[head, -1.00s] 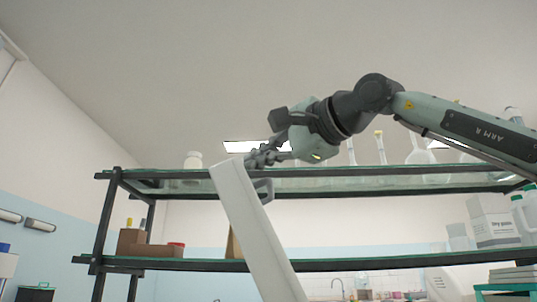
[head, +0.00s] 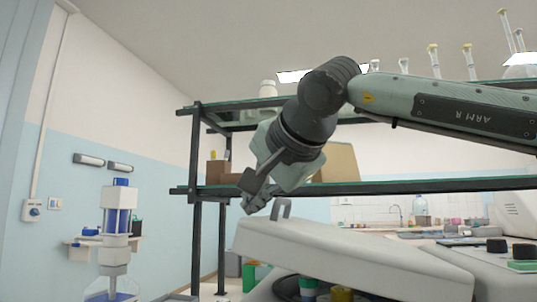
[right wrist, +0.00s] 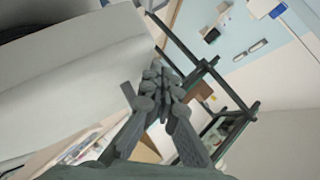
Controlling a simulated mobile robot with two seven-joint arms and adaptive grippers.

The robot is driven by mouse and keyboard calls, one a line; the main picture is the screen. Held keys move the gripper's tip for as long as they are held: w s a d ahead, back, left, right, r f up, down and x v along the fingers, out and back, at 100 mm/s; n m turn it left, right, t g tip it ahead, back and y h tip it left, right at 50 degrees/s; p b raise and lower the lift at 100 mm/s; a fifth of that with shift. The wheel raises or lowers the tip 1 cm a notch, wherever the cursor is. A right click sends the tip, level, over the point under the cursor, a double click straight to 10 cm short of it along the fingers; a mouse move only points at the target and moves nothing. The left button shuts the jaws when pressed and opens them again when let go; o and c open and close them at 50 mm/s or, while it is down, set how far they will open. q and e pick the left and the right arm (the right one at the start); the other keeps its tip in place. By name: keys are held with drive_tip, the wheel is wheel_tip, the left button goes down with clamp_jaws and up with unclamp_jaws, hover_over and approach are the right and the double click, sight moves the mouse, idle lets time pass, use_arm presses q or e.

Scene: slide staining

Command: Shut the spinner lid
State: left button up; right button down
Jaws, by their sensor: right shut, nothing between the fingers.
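The pale spinner lid (head: 340,258) is partly open in the head view, tilted at a low angle over the spinner. It also fills the left of the right wrist view (right wrist: 70,75). Under the raised edge I see the dark spinner opening (head: 288,287) with coloured items inside. My left gripper is not in view.
A dark-framed shelf (head: 196,240) with glassware on top stands behind the spinner. A blue-and-white column apparatus (head: 118,225) is at the left. More bench equipment (head: 500,260) sits at the right.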

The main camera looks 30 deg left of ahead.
sight(247, 247)
drive_tip(key=shift+n+h, duration=0.5)
drive_tip(key=shift+h, duration=0.4)
drive_tip(key=f, duration=0.3)
drive_tip(key=a+f, duration=0.1)
drive_tip(key=f, duration=0.2)
drive_tip(key=shift+s+a+f, duration=0.2)
drive_tip(key=shift+f, duration=1)
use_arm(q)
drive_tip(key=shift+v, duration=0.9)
use_arm(e)
drive_tip(key=shift+s+f, duration=0.1)
